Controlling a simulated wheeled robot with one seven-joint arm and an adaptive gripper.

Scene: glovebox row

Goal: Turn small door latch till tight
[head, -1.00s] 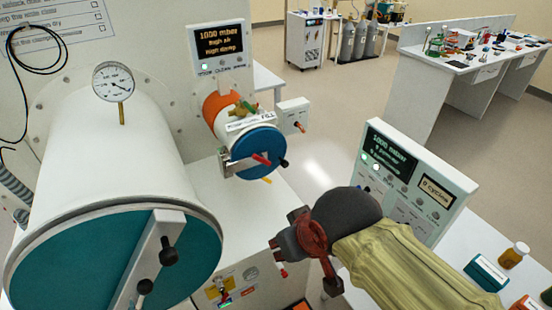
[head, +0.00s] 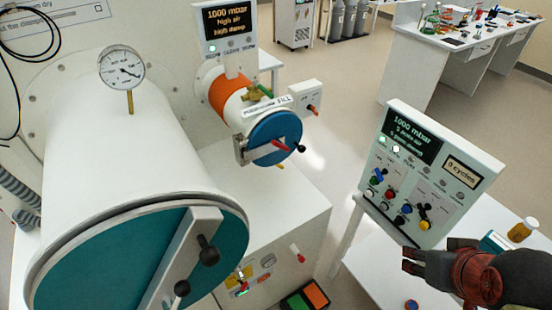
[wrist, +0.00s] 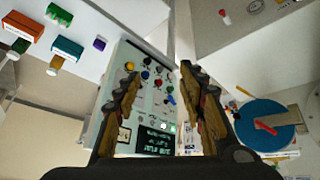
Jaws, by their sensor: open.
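The small door (head: 275,140) is a blue disc on the front of the small orange-and-white chamber. My gripper (head: 412,262) is at the lower right of the head view, well apart from the door and below the control panel. In the wrist view my gripper (wrist: 160,70) is open, with nothing between the fingers. The small door (wrist: 262,122) shows there at the lower right, with its red lever (wrist: 266,127), beyond the right finger.
The large chamber's teal door (head: 130,265) with black knobs fills the lower left. An amber bottle (head: 522,230) stands on the right bench. Open floor lies behind the panel.

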